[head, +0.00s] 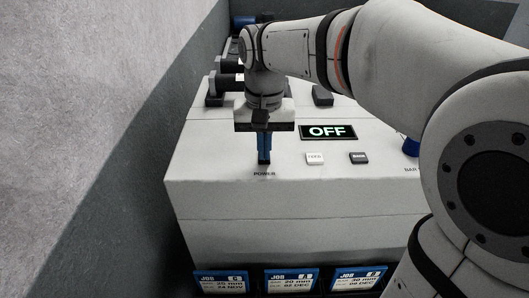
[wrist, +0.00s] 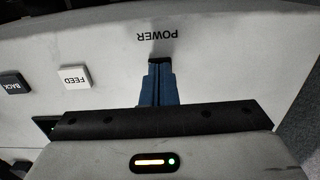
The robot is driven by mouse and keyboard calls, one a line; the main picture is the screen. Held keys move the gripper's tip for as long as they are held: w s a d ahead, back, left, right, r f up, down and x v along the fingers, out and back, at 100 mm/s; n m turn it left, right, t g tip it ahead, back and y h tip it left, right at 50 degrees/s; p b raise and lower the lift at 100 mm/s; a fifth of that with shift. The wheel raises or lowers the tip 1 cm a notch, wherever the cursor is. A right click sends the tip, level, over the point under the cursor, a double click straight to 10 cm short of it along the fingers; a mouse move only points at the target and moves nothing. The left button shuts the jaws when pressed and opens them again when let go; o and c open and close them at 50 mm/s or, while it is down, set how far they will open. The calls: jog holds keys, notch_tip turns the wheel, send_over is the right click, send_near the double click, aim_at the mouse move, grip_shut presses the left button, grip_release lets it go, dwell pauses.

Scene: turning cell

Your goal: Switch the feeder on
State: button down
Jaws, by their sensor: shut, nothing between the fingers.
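The feeder (head: 300,190) is a pale grey box with a display (head: 328,132) that reads OFF. My gripper (head: 264,160) points down over the top, just behind the POWER label (head: 264,174). Its blue fingers are shut together with nothing visible between them. In the wrist view my gripper (wrist: 160,65) has its fingertips close to the POWER label (wrist: 157,36). The power control itself is hidden behind or under the fingers. I cannot tell whether the tips touch it.
A white FEED button (head: 315,158) and a dark BACK button (head: 359,158) sit right of my gripper. Job cards (head: 291,281) line the front below. A blue part (head: 411,147) shows at the right. A wall (head: 90,120) stands at the left.

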jog(key=shift+f, duration=0.3)
jog(key=shift+r, duration=0.1)
jog(key=shift+r+p, duration=2.8)
jog(key=shift+r, duration=0.65)
jog(key=shift+d, duration=0.1)
jog(key=s+d+f+t+b, duration=0.1)
jog(key=s+d+f+t, duration=0.2)
jog(key=s+d+f, duration=0.6)
jog(key=s+d, duration=0.3)
jog(key=shift+s+d+f, duration=0.15)
jog(key=shift+s, duration=0.25)
